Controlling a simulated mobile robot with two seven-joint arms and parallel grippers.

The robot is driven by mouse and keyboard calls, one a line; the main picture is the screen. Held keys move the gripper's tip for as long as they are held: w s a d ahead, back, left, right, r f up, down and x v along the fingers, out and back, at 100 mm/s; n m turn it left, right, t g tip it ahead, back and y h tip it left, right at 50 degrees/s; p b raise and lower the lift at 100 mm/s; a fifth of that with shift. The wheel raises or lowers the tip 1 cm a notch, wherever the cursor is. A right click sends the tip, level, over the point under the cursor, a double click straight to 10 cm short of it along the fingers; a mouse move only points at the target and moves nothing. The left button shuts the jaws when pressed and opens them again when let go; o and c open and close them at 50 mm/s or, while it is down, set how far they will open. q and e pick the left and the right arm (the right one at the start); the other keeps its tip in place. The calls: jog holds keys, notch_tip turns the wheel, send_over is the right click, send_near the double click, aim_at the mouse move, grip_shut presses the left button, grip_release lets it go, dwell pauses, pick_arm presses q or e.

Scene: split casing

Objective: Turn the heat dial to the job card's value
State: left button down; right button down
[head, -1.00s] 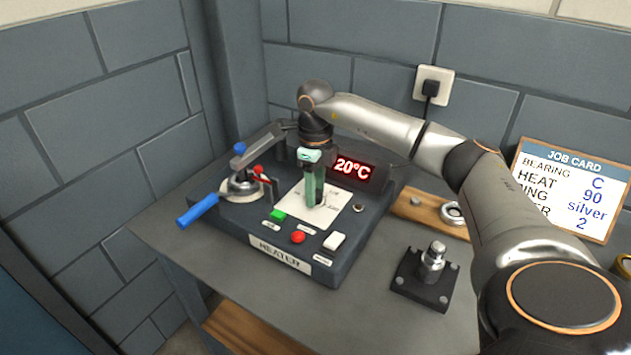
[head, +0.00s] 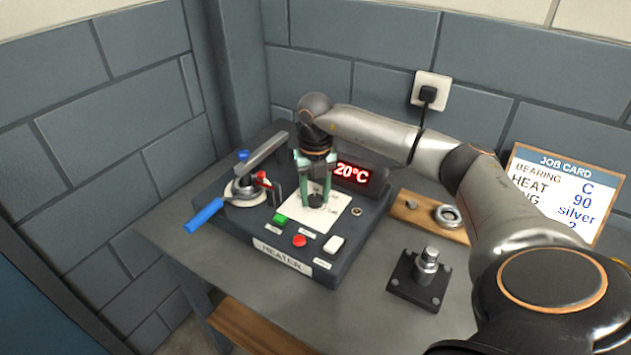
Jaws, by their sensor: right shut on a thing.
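The heater (head: 283,258) is a dark box on the bench. Its heat dial (head: 316,201) is a small dark knob on a white scale plate (head: 335,213). My right gripper (head: 316,203) points straight down over the plate, its two green fingers on either side of the dial and shut on it. The scale marks are too small to read. The red display (head: 352,173) reads 20°C. The job card (head: 557,192) at the right shows bearing C and heat 90, with "silver" below; its lower part is partly hidden by my arm. My left gripper is not in view.
A clamp with a blue handle (head: 204,216) stands on the heater's left. Green (head: 280,219), red (head: 299,240) and white (head: 334,244) buttons line the front. A post on a black base (head: 418,283) and a wooden board with a ring (head: 448,216) lie to the right.

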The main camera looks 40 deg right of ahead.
aim_at(315, 198)
jog(key=shift+m, duration=0.5)
jog(key=shift+c, duration=1.8)
grip_release()
notch_tip(315, 198, up, 13)
jog(key=shift+f, duration=0.2)
